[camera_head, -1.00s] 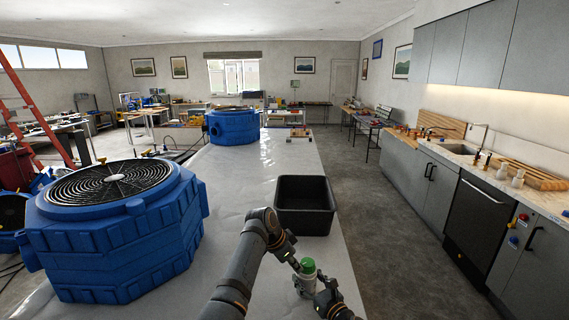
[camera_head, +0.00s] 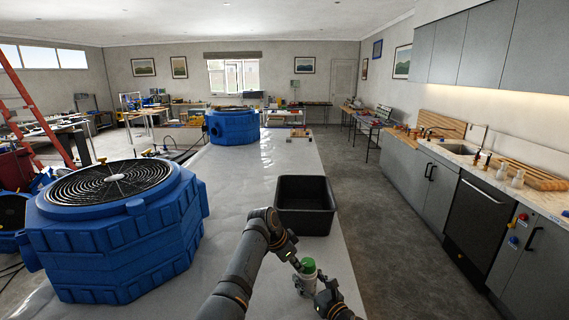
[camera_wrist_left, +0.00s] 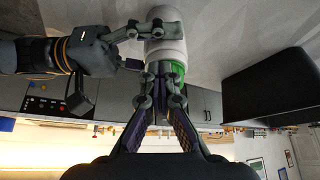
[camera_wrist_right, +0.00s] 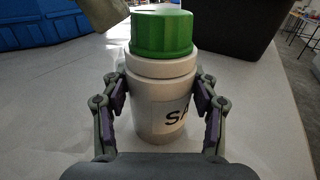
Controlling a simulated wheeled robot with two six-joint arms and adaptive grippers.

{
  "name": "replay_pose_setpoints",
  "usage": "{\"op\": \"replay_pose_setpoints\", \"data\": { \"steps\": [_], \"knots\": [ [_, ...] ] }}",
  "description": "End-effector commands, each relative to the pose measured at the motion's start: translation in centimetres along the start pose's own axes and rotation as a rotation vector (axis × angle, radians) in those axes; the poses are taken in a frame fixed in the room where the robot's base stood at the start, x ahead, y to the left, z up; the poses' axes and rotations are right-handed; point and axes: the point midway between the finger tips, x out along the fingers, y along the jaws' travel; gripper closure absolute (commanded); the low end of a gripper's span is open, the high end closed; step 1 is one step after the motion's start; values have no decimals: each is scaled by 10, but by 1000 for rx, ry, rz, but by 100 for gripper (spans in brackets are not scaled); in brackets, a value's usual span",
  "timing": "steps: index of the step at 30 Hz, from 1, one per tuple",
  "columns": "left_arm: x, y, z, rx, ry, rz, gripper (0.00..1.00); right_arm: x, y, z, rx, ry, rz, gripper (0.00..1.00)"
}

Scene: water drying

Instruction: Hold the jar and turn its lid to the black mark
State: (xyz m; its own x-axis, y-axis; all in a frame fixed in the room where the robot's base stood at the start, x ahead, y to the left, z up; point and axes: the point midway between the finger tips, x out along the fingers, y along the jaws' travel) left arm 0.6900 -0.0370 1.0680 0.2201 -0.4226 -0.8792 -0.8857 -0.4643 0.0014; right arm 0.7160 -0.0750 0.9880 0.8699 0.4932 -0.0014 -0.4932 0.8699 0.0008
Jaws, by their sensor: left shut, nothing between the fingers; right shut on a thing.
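The jar is pale grey-white with a green lid (camera_head: 308,268) and stands upright near the front of the table. In the right wrist view its body (camera_wrist_right: 150,113) sits between the fingers of my right gripper (camera_wrist_right: 161,98), which is shut on it below the green lid (camera_wrist_right: 162,35). A label with dark letters shows partly at the right. My left gripper (camera_head: 298,266) is shut and empty, its fingertips close beside the lid. In the left wrist view its fingers (camera_wrist_left: 163,75) partly cover the lid (camera_wrist_left: 178,68); touching cannot be told. I cannot make out a black mark.
A black open bin (camera_head: 305,222) stands on the table (camera_head: 215,205) just beyond the jar. A large blue fan unit (camera_head: 112,240) takes up the table's left side, and another blue unit (camera_head: 233,127) stands farther back. The table's middle is clear.

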Motion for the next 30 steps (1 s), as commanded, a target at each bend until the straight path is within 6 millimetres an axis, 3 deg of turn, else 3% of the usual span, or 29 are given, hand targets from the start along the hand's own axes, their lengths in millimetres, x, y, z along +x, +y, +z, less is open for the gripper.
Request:
{"op": "replay_pose_setpoints", "data": {
  "steps": [30],
  "knots": [
    [-4,-15,6,1,4,-1,100,1,2,1,-1,-2,4,95]
  ]
}}
